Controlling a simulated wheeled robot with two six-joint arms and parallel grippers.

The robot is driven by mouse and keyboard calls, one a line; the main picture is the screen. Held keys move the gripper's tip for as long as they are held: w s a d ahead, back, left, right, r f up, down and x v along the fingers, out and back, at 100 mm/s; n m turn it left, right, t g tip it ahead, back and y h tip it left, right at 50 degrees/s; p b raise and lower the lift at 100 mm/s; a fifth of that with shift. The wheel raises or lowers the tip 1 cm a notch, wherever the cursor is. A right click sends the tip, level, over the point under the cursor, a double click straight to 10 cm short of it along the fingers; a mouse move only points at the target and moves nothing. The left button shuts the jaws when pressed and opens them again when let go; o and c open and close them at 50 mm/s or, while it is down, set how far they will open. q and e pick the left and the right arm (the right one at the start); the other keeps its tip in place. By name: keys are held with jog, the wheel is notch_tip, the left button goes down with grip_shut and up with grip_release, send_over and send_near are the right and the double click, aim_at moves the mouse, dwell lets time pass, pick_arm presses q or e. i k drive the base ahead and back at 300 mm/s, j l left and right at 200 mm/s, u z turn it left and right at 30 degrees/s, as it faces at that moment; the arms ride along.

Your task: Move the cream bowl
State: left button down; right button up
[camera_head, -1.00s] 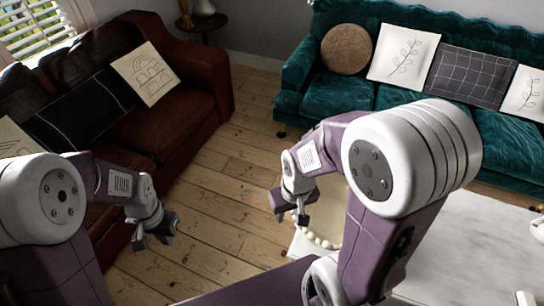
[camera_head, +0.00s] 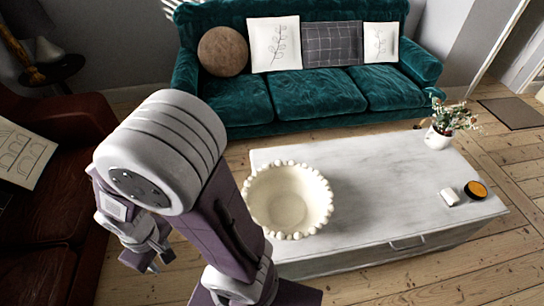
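The cream bowl (camera_head: 287,198), with a beaded rim, sits upright on the left end of the white coffee table (camera_head: 385,190). It looks empty. My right arm stands to the left of the bowl and covers a little of the table's left side. My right gripper (camera_head: 148,260) hangs low over the floor, well left of the bowl, with its fingers apart and nothing between them. My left gripper is out of view.
A white vase with flowers (camera_head: 438,138), a small white object (camera_head: 449,196) and a round orange-topped item (camera_head: 476,190) stand on the table's right part. A teal sofa (camera_head: 305,95) is behind; a brown sofa (camera_head: 45,235) is at left.

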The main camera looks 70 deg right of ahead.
aim_at(291, 202)
jog(key=i+l+z, duration=0.2)
jog(key=z, duration=0.35)
jog(key=i+l+z, duration=0.2)
jog(key=z, duration=0.35)
jog(key=i+z, duration=0.35)
jog(key=z, duration=0.15)
jog(key=i+z, duration=0.25)
jog(key=z, duration=0.3)
jog(key=i+j+z, duration=0.2)
jog(key=z, duration=0.35)
jog(key=i+j+z, duration=0.25)
jog(key=z, duration=0.3)
jog(key=i+j+z, duration=0.15)
jog(key=j+z, duration=0.35)
jog(key=i+j+z, duration=0.1)
jog(key=j+z, duration=0.15)
jog(key=z, duration=0.3)
jog(key=i+j+z, duration=0.1)
jog(key=z, duration=0.3)
jog(key=i+j+z, duration=0.2)
jog(key=z, duration=0.2)
